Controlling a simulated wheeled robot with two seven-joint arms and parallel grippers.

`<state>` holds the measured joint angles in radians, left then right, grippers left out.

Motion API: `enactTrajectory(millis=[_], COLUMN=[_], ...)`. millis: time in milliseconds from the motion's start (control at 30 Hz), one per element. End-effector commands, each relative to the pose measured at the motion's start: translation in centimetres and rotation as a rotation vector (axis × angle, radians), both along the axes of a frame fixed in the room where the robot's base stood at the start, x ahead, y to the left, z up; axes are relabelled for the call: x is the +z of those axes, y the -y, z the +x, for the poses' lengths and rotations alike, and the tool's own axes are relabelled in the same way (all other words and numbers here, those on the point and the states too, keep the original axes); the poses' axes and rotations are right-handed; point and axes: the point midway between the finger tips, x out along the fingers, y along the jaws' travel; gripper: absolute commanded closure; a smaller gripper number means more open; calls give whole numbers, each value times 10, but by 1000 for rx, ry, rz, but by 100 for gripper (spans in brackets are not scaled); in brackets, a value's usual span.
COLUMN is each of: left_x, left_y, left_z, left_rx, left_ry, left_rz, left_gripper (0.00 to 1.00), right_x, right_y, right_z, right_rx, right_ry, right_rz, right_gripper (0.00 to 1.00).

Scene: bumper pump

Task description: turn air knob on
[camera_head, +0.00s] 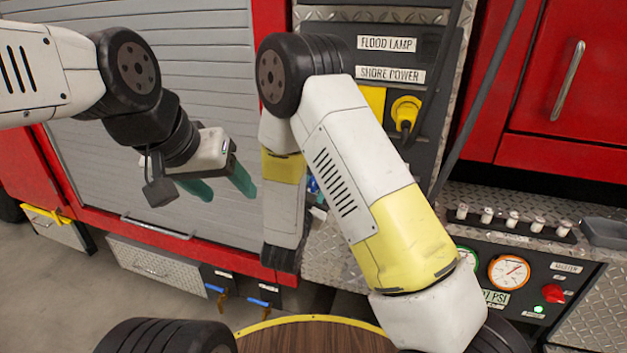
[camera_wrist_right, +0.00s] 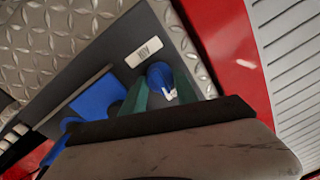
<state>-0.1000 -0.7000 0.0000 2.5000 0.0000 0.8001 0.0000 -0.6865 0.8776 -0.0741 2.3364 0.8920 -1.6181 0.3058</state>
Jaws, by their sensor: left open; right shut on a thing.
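The air knob (camera_wrist_right: 156,72) is a blue round knob on a dark panel, beside a white label (camera_wrist_right: 145,52) reading AIR, which shows upside down. My right gripper (camera_wrist_right: 160,88) is shut on the knob, with a green finger on either side of it and a small white mark between them. In the head view, my right forearm hides the knob and this gripper; only a bit of blue shows beside the arm. My left gripper (camera_head: 221,187) is open and empty, its green fingers in front of the grey shutter.
A blue plate (camera_wrist_right: 97,95) and another blue part lie beside the knob in the wrist view. In the head view, a yellow plug (camera_head: 405,112) and gauge panel (camera_head: 540,285) are on the right. A round wooden top (camera_head: 310,338) is at the bottom.

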Motion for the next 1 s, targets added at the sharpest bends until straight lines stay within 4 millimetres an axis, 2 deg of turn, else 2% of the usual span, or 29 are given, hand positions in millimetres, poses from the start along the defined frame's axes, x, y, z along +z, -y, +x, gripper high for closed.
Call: enactTrajectory(millis=[1000], left_x=[0], left_y=[0], left_z=[0], left_rx=[0], left_ry=[0], left_rz=[0], left_gripper=[39], right_x=[-4], right_y=[0], right_z=[-1], right_rx=[0], right_ry=[285], right_rz=[888], right_gripper=[100])
